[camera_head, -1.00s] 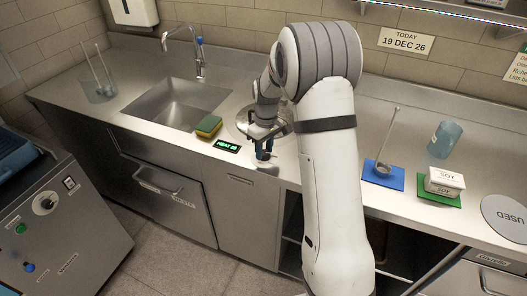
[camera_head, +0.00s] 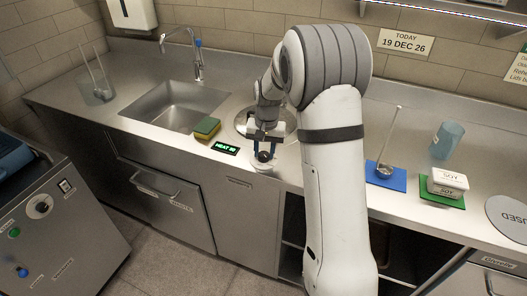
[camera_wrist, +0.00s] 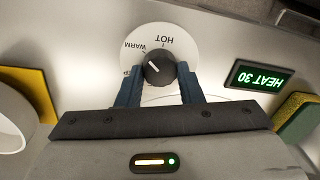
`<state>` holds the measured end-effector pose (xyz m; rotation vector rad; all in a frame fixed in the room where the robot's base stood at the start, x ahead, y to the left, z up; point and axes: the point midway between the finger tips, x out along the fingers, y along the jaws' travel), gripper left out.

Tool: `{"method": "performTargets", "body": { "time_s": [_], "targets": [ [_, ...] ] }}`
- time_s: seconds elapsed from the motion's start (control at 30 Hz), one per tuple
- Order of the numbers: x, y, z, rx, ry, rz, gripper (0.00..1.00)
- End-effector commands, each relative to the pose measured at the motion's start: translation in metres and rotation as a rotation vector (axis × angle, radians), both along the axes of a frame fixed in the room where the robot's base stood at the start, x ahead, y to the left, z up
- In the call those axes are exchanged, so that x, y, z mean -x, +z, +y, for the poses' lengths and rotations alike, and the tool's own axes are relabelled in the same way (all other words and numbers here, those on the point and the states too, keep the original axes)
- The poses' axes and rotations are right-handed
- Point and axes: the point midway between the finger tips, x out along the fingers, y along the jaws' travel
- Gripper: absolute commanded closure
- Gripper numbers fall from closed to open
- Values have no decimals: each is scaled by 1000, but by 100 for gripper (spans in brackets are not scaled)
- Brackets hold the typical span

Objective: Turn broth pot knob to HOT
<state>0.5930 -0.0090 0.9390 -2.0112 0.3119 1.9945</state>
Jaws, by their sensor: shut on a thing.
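The broth pot knob (camera_wrist: 159,69) is black and round, on a white dial plate (camera_wrist: 185,52) marked WARM and HOT in the wrist view. Its white pointer line slants up and left, towards WARM rather than HOT. My gripper (camera_wrist: 160,82) has one blue finger on each side of the knob and is shut on it. In the head view the knob (camera_head: 264,157) shows just below my gripper (camera_head: 265,142), near the counter's front edge. The display (camera_wrist: 261,77) is lit green and reads HEAT 30.
A yellow-green sponge (camera_head: 207,127) lies left of the knob, with the sink (camera_head: 175,105) beyond. A round steel lid or pot top (camera_head: 243,123) is behind my gripper. To the right are a blue mat (camera_head: 385,180) with a ladle and a green mat (camera_head: 455,202) with a SOY tub.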

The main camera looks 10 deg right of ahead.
Motion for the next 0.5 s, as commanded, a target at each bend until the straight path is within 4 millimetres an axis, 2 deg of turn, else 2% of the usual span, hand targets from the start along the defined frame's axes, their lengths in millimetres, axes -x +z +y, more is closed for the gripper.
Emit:
{"method": "performTargets", "body": {
  "time_s": [0.5],
  "targets": [
    [-2, 2, -1, -2, -486, -12, 89]
  ]
}}
